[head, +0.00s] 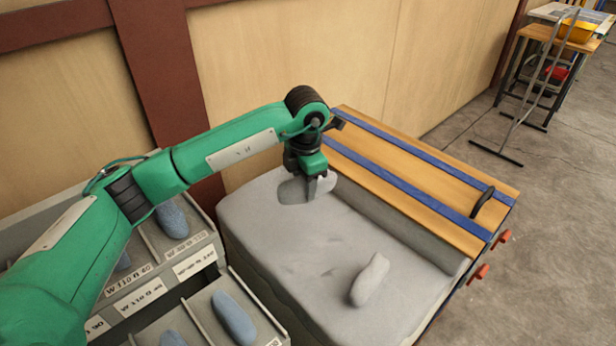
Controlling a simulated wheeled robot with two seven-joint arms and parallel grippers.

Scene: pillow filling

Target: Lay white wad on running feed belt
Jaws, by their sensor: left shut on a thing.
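My left gripper (318,182) reaches in from the left and points down over the back part of a wide pale grey bed, which looks like the feed belt (290,255). It is shut on a pale wad (327,184), mostly hidden behind the fingers. A darker grey patch beside it may be its shaded side or shadow; I cannot tell whether the wad touches the belt. Another whitish, elongated wad (370,280) lies on the belt nearer the front right. Whether the belt is running cannot be told. My right gripper is not in view.
Labelled grey bins (196,263) at the left hold several blue-grey wads (234,317). A wooden bench top with blue strips (400,170) and a black handle borders the belt at the right. A wooden wall stands behind. A stool (560,40) stands far right on open floor.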

